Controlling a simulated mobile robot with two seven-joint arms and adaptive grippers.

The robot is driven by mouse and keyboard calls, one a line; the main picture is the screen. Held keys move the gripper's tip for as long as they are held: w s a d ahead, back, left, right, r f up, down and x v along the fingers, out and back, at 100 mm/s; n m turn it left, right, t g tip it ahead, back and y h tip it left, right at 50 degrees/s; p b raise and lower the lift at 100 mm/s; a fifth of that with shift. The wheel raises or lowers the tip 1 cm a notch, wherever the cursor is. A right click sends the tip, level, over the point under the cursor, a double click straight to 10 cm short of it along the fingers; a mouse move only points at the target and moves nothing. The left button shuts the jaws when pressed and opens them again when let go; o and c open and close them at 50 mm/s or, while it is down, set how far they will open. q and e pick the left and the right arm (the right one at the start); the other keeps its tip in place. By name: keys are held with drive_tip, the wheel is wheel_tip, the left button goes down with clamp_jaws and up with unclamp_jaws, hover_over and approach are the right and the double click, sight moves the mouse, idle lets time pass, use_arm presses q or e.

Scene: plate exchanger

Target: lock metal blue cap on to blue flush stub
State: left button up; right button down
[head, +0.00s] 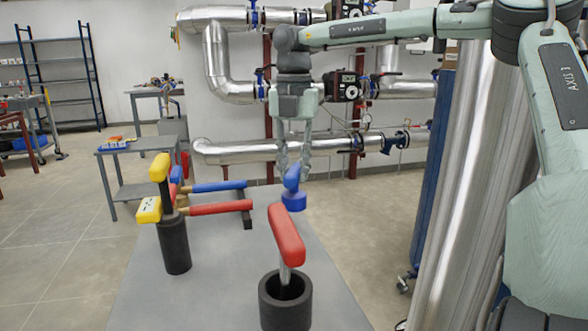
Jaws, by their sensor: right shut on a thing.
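My right gripper (293,160) hangs pointing down above the far right part of the grey table. It is shut on a blue piece, which looks like the blue cap (294,200), with an upright grip on top and a wider round lower part. The cap appears to be held above the table, but its exact height is hard to tell. A blue horizontal bar (219,186), which may belong to the blue flush stub, lies to the left of the cap and apart from it. My left gripper is not in view.
A red bar (221,208) runs beside the blue bar. A black holder (174,246) with yellow-handled pieces stands at left. A red-handled tool (287,235) stands in a black cup (285,309) in front. The grey table (170,305) has free room between them.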

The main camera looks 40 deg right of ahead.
sight(294, 195)
drive_tip(key=shift+f, duration=0.1)
idle(0.3)
wheel_tip(294, 195, down, 6)
drive_tip(key=shift+f+b, duration=0.1)
drive_tip(key=shift+b, duration=0.25)
wheel_tip(294, 195, down, 2)
drive_tip(key=shift+f+b, duration=0.1)
drive_tip(key=shift+b, duration=0.9)
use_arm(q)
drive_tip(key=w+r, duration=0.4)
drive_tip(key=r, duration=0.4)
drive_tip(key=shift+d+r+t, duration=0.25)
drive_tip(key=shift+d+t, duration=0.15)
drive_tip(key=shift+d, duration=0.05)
use_arm(e)
drive_tip(key=shift+f, duration=0.15)
